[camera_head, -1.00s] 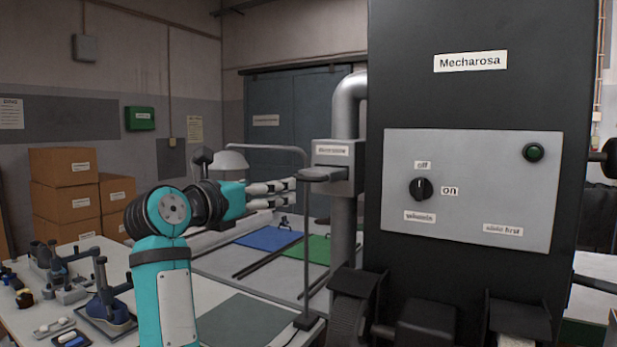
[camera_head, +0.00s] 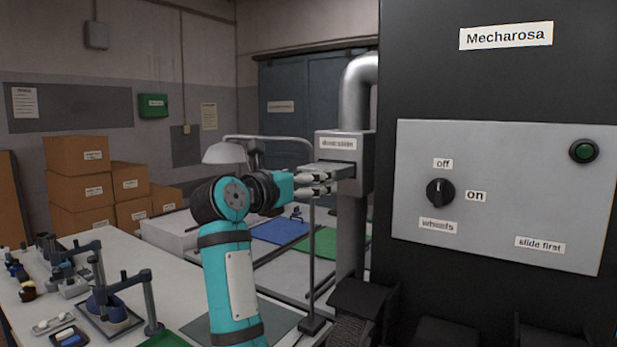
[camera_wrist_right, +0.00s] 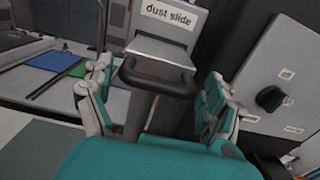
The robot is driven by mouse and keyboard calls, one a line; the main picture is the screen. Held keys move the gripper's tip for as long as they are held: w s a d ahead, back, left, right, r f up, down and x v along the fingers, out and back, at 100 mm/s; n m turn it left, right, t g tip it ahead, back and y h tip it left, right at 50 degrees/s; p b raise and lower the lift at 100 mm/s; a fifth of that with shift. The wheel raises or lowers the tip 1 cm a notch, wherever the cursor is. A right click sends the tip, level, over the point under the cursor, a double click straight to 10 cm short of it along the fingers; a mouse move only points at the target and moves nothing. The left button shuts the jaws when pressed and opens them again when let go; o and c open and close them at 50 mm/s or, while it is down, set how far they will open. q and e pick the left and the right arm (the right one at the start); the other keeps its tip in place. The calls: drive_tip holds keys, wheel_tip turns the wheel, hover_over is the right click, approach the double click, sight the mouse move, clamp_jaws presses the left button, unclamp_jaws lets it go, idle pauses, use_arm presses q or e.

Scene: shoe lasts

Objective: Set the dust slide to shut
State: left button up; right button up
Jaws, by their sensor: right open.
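The dust slide is a grey plate (camera_wrist_right: 160,52) sticking out of a grey box (camera_head: 345,146) labelled "dust slide" on a vertical pipe. A dark bar handle (camera_wrist_right: 158,80) is at its near end in the right wrist view. My right gripper (camera_head: 329,183) is at the slide's outer end in the head view and hides the handle there. In the right wrist view its open fingers (camera_wrist_right: 153,98) stand on either side of the handle, with gaps visible; I cannot tell whether they touch it. My left gripper is not in view.
The black Mecharosa machine (camera_head: 480,75) stands right of the pipe, with a wheels knob (camera_head: 440,193) pointing up towards "off" and a green button (camera_head: 583,151). A lamp (camera_head: 225,153) is behind my arm. A white table (camera_head: 190,284) with shoe tools lies left.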

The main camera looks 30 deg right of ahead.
sight(323, 167)
drive_tip(key=shift+s+a+r, duration=0.1)
drive_tip(key=shift+a, duration=0.15)
drive_tip(key=shift+c, duration=1.6)
drive_tip(key=shift+d, duration=0.1)
drive_tip(key=c, duration=1.2)
drive_tip(key=x, duration=0.7)
drive_tip(key=shift+o, duration=0.2)
drive_tip(key=shift+d, duration=0.15)
drive_tip(key=shift+r, duration=0.1)
drive_tip(key=o, duration=1.4)
drive_tip(key=shift+c, duration=0.2)
drive_tip(key=shift+o, duration=0.6)
drive_tip(key=shift+d+f, duration=0.2)
drive_tip(key=shift+d, duration=0.1)
drive_tip(key=shift+a, duration=0.15)
drive_tip(key=v, duration=0.7)
drive_tip(key=shift+a, duration=0.15)
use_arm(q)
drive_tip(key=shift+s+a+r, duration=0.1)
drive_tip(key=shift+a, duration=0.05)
